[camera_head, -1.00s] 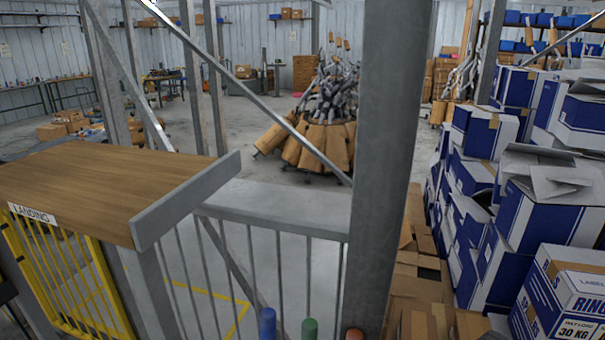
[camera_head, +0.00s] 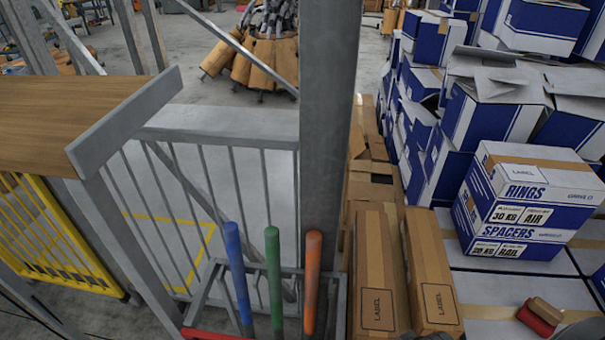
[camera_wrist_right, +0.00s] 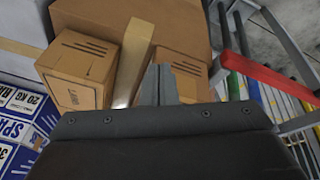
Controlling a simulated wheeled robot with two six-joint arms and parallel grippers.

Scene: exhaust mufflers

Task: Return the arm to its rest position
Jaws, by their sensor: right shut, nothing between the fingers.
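My right gripper (camera_wrist_right: 159,85) shows in the right wrist view with its fingers together and nothing between them. It points toward brown cardboard boxes (camera_wrist_right: 82,70), and a gap to them is visible.
A grey post (camera_head: 330,130) and railing (camera_head: 215,125) stand ahead. Blue, green and orange handles (camera_head: 273,275) rise from a rack with a red bar (camera_wrist_right: 270,79). Long brown cartons (camera_head: 375,270) and stacked blue-white boxes (camera_head: 525,200) fill the right. Open floor lies beyond the railing.

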